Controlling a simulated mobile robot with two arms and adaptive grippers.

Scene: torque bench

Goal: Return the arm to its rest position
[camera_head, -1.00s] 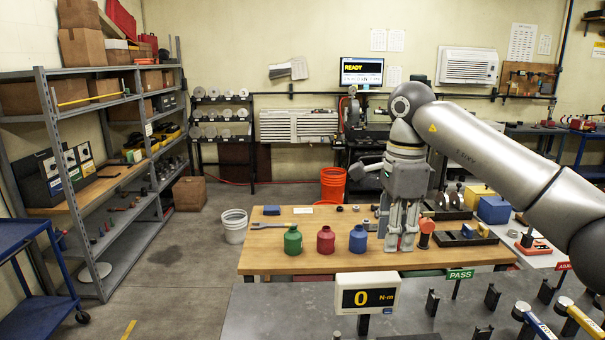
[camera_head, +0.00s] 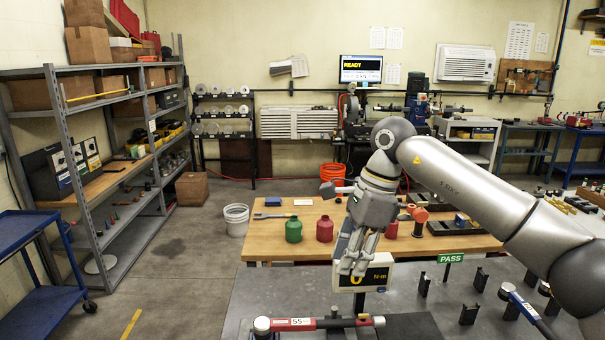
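My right arm comes in from the right edge. Its grey gripper (camera_head: 352,268) points down in front of the torque display (camera_head: 377,277) and covers part of its screen. The two fingers look a little apart, with nothing seen between them. Whether the fingertips touch the display cannot be told. My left arm and gripper are not in view.
A grey bench (camera_head: 270,290) in front bears a red torque wrench (camera_head: 295,324), a PASS sign (camera_head: 450,258) and several black holders.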

